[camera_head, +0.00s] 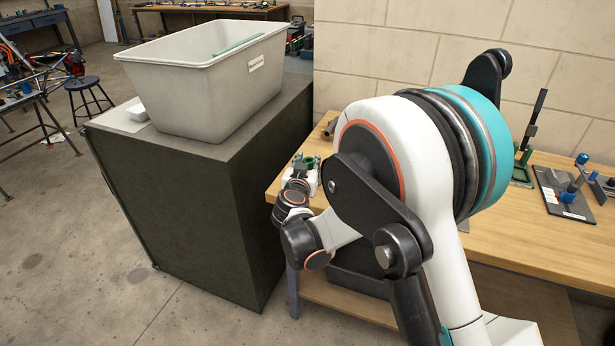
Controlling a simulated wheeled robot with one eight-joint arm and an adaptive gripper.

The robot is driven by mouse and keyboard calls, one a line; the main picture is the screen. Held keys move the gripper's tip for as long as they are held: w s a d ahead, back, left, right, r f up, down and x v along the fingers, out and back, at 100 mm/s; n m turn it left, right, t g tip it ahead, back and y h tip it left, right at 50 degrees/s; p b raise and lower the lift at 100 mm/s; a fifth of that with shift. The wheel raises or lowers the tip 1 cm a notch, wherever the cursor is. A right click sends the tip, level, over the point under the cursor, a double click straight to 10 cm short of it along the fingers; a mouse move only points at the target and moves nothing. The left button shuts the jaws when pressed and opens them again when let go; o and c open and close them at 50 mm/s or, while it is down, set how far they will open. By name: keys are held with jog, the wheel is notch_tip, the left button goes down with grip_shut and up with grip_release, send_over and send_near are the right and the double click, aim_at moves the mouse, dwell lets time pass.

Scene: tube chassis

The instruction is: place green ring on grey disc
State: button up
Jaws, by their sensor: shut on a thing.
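My gripper (306,164) is small and far off in the head view, beyond my wrist, over the left end of the wooden workbench. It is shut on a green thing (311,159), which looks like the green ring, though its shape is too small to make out. My wrist hides part of the fingers. I cannot tell the height of the gripper above the bench. I cannot make out the grey disc; my large arm joint covers the middle of the bench.
The wooden workbench (505,235) runs along the block wall. A dark cabinet (190,205) stands to its left, bearing a large grey bin (180,95). A green stand with a black upright (528,140) and a plate with blue parts (565,195) are at right. Open floor lies at lower left.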

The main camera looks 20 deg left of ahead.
jog(key=shift+f+b, duration=0.6)
jog(key=shift+f, duration=1.25)
jog(key=shift+f, duration=0.1)
jog(key=o, duration=1.1)
jog(key=shift+c, duration=0.2)
jog(key=shift+s, duration=0.15)
jog(key=p+v, duration=0.4)
jog(key=v, duration=0.7)
jog(key=shift+s+r, duration=0.25)
jog(key=shift+s, duration=0.1)
jog(key=shift+d, duration=0.1)
